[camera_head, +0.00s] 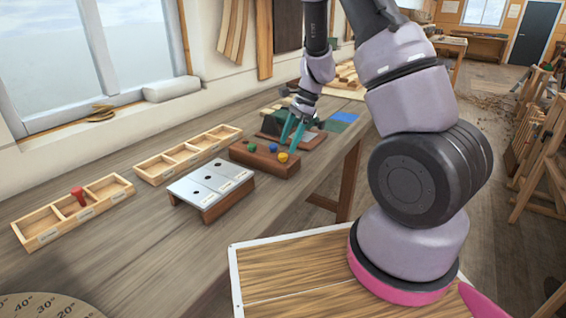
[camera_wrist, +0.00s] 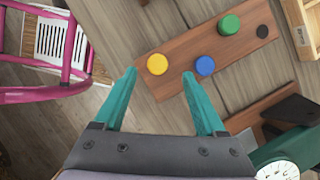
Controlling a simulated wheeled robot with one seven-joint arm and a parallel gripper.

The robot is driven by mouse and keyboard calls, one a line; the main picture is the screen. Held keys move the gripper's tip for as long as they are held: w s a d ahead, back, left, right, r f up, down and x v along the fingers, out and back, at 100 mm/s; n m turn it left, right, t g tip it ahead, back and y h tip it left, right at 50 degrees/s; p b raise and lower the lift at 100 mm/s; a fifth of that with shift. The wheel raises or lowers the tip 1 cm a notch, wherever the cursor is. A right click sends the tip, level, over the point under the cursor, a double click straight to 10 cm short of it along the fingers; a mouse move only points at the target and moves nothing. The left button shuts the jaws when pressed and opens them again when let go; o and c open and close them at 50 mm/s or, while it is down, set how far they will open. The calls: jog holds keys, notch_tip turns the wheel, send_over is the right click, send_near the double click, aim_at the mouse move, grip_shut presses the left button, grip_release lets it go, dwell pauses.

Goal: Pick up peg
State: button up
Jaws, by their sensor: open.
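A reddish-brown wooden block (camera_head: 262,165) on the bench holds a green peg (camera_head: 252,148), a blue peg (camera_head: 273,148) and a yellow peg (camera_head: 283,157). My gripper (camera_head: 289,141) has teal fingers and is open above the block's right end. In the wrist view, the yellow peg (camera_wrist: 157,64) shows between and just beyond the fingertips of my gripper (camera_wrist: 160,74). The blue peg (camera_wrist: 205,66) is just right of the right fingertip, and the green peg (camera_wrist: 229,24) is farther off. A red peg (camera_head: 78,195) stands in the near wooden tray (camera_head: 42,240).
A metal-topped stand with holes (camera_head: 210,184) is left of the block. A second divided tray (camera_head: 188,152) lies behind it. A dark stand with a round dial (camera_wrist: 278,170) is close to the right of my gripper. The bench front is clear.

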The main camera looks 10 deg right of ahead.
aim_at(284, 155)
jog(key=x, duration=0.4)
jog(key=shift+s, duration=0.15)
grip_shut()
notch_tip(284, 155, up, 10)
dwell(0.4)
